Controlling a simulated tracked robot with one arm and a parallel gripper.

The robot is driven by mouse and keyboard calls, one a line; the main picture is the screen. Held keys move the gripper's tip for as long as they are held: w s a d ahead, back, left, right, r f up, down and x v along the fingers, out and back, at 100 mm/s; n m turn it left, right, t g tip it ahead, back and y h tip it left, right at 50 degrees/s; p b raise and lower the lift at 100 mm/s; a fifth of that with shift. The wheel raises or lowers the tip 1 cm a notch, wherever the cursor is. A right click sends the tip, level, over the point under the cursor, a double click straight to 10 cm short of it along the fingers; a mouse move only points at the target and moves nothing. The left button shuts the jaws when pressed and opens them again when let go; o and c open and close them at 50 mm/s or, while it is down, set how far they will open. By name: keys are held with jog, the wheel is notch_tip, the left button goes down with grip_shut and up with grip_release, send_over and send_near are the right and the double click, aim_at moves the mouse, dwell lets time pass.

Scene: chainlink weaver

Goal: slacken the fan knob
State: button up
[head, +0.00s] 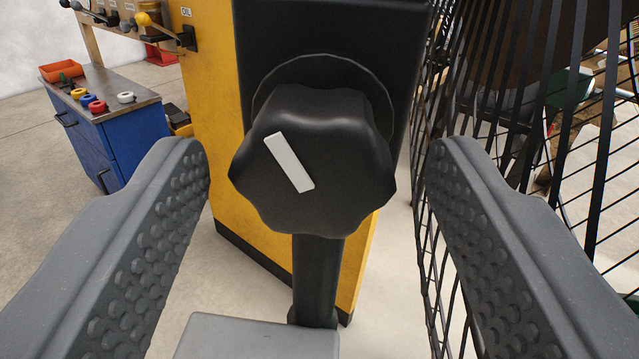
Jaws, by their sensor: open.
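The fan knob (335,170) is black and lobed, with a white bar mark (289,163) that slants from upper left to lower right. It sits on a black housing (330,40) above a black post (318,275). My gripper (318,165) is open, with one grey studded finger on each side of the knob. Both fingers stand apart from the knob, with a gap on each side. Nothing is held. The back of the knob is hidden.
A black wire fan guard (500,130) stands close on the right, behind my right finger. A yellow machine cabinet (212,100) with a lever (160,28) is behind on the left. A blue workbench (128,135) with coloured rings stands farther left. Bare floor lies between.

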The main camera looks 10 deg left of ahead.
jog(key=c, duration=1)
jog(key=shift+a, duration=0.1)
jog(key=shift+f, duration=0.15)
